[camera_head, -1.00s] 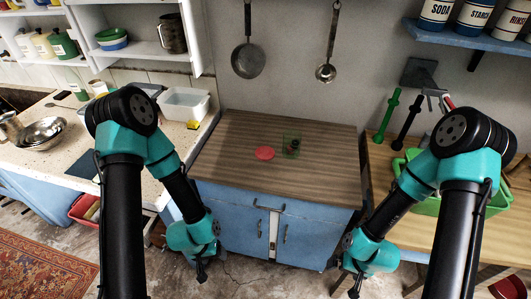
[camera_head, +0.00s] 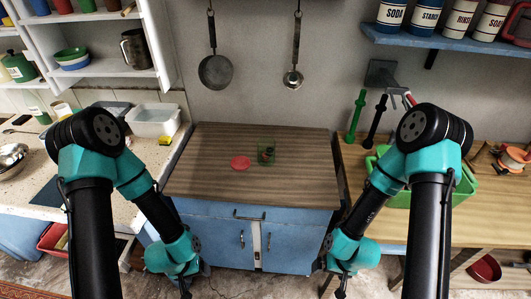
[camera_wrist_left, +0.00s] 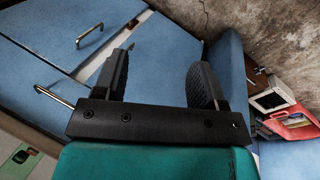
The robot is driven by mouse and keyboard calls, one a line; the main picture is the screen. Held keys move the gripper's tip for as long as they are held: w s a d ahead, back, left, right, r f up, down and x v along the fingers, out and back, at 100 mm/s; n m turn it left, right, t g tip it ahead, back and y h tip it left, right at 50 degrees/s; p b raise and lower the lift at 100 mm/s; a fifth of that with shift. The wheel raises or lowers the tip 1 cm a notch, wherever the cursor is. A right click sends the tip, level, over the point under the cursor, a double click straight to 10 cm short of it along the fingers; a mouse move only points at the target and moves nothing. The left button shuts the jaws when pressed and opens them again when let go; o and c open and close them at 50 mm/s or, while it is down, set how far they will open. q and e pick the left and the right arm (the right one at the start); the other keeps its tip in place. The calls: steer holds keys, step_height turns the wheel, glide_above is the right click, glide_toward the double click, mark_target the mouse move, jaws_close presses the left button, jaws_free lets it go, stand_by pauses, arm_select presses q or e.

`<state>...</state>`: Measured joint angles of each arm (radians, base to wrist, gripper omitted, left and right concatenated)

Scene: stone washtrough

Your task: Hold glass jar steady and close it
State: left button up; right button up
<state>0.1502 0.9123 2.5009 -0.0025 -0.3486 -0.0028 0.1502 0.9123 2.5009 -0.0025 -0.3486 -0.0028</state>
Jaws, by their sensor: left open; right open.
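A small clear greenish glass jar (camera_head: 266,153) stands on the wooden cabinet top, with something dark inside. A flat round red lid (camera_head: 240,162) lies on the wood just left of the jar, apart from it. My left gripper (camera_head: 186,290) hangs low in front of the cabinet, well away from the jar. In the left wrist view its two fingers (camera_wrist_left: 160,80) are apart with nothing between them. My right gripper (camera_head: 341,292) also hangs low, in front of the cabinet's right side, empty and away from the jar and lid.
The wooden cabinet top (camera_head: 215,185) is otherwise clear. A counter with a white tub (camera_head: 153,120) stands at the left. A green basin (camera_head: 435,187) sits on the table at the right. A pan (camera_head: 215,72) and a ladle (camera_head: 293,79) hang on the wall behind.

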arm_select(q)
steer(key=shift+o, duration=0.4)
steer(key=o, duration=0.6)
